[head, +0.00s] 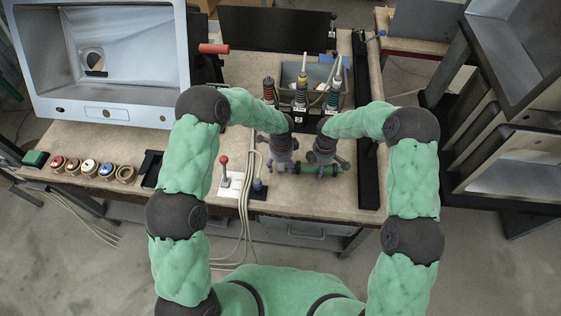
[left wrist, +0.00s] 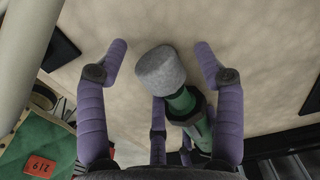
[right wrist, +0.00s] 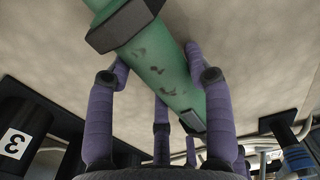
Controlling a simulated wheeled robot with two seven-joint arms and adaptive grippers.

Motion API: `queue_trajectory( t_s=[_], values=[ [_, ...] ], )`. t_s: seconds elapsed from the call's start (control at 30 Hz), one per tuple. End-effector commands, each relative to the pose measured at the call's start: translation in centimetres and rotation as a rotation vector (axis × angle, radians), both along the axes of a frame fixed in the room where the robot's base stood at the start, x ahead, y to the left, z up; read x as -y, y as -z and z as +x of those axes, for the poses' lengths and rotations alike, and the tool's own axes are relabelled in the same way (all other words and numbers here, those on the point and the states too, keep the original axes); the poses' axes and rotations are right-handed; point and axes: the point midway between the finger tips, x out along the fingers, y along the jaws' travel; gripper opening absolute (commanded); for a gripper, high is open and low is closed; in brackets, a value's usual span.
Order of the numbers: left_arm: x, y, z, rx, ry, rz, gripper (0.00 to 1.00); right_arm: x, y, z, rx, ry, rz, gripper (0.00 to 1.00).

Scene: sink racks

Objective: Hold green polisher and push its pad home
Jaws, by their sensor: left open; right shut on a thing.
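The green polisher (right wrist: 160,62) lies between the fingers of my right gripper (right wrist: 158,72), which is shut on its body in the right wrist view. Its green body carries dark scuff marks and a dark collar. In the left wrist view the polisher (left wrist: 184,106) ends in a grey, round, felt-like pad (left wrist: 161,68). My left gripper (left wrist: 161,55) is open, with its purple fingers on both sides of the pad and apart from it. In the head view my left gripper (head: 281,166) and right gripper (head: 325,169) are side by side; the pad is hard to make out.
Several round containers (head: 90,167) line the left front, before a large metal sink (head: 105,60). A dark rail (head: 370,160) bounds the bench at right.

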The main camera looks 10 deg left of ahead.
Motion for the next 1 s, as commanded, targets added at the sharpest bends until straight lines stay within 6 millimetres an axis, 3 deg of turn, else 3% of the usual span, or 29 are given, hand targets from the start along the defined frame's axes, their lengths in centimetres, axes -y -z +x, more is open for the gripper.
queue_trajectory(
  t_s=[0.2, 0.5, 0.67, 0.7, 1.0],
  values=[
    [0.03, 1.08, 0.04, 0.001, 0.001, -0.001, 0.65, -0.03, -0.01, -0.01, 0.0, -0.001, 0.0, 0.23],
    [0.02, 1.15, 0.05, 0.001, 0.0, -0.001, 0.65, -0.01, 0.0, -0.03, -0.001, -0.001, 0.0, 0.23],
    [0.0, 1.13, 0.07, 0.002, 0.0, -0.001, 0.2, 0.0, 0.01, -0.05, -0.001, -0.001, -0.001, 0.24],
    [-0.02, 1.12, 0.09, 0.002, -0.001, -0.001, 0.16, 0.01, 0.01, -0.07, -0.002, -0.001, -0.001, 0.24],
    [-0.04, 1.08, 0.16, 0.003, -0.005, -0.002, 0.1, 0.04, 0.06, -0.18, -0.005, 0.0, -0.002, 0.23]
  ],
)
